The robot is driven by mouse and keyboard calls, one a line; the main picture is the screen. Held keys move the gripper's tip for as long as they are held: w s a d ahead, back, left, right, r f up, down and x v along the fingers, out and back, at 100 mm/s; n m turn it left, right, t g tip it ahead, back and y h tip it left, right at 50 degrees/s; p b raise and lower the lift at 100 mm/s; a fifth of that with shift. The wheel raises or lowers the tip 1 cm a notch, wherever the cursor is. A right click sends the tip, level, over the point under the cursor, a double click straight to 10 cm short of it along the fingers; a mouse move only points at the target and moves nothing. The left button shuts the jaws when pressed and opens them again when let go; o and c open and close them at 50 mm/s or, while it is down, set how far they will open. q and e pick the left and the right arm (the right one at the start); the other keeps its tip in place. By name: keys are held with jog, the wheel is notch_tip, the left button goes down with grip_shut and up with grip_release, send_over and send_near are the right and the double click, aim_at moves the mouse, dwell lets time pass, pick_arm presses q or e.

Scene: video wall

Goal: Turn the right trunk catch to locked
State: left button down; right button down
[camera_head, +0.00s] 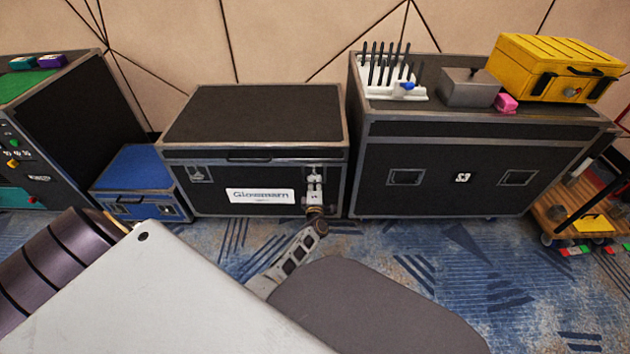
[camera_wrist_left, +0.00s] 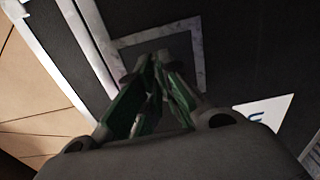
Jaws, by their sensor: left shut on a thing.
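The black trunk (camera_head: 252,118) with grey metal edging stands on the carpet, lid closed, with a white "Glossmarn" label on its front. Its left catch (camera_head: 200,174) shows on the front. My left gripper (camera_head: 314,179) is at the right catch (camera_head: 339,171) and largely covers it. In the left wrist view the fingers (camera_wrist_left: 158,62) are shut close together inside the pale catch frame (camera_wrist_left: 198,62), gripping the catch's turning part. That part is hidden between the fingers, so its angle cannot be told. My right gripper is not in view.
A small blue case (camera_head: 134,168) stands left of the trunk. A larger black case (camera_head: 460,150) stands close on its right, bearing a white rack (camera_head: 392,92), a grey box (camera_head: 470,90) and a yellow case (camera_head: 552,68). A wooden cart (camera_head: 590,205) is at the far right.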

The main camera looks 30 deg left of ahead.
pick_arm(q)
jog(key=shift+m, duration=0.3)
jog(key=c, duration=1.6)
grip_release()
